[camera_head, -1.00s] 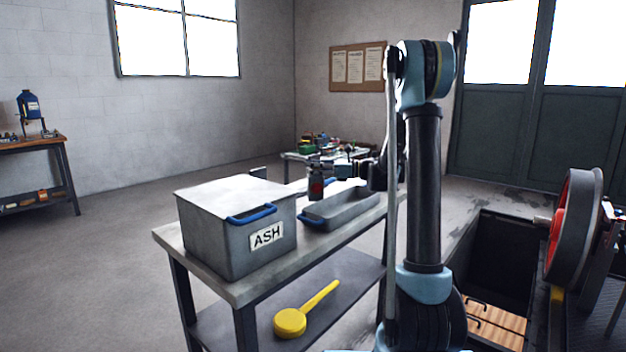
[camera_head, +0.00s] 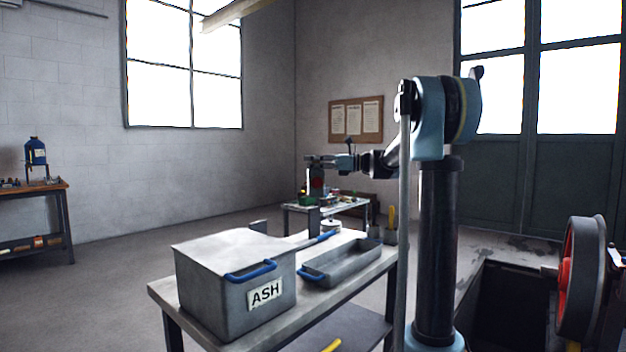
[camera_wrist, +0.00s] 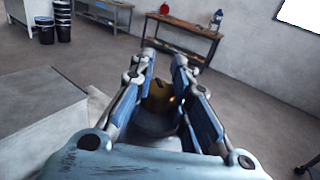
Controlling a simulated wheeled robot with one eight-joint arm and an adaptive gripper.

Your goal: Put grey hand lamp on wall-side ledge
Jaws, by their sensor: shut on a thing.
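My gripper (camera_head: 314,159) is stretched out level above the far end of the workbench. It is shut on the grey hand lamp (camera_head: 316,182), a dark grey body with a red spot, which hangs upright in the air, clear of the bench. In the wrist view my gripper (camera_wrist: 165,70) has its fingers on either side of the lamp (camera_wrist: 158,125), showing a grey round part and a brass-coloured part. Part of the lamp is hidden by the fingers. I cannot tell which surface is the wall-side ledge.
A grey ASH box (camera_head: 228,285) and a shallow tray (camera_head: 350,265) with blue handles stand on the workbench (camera_head: 325,290). A low table (camera_head: 340,207) with coloured items is behind. A pit and red-hubbed wheel (camera_head: 583,275) are at right. Open floor lies left.

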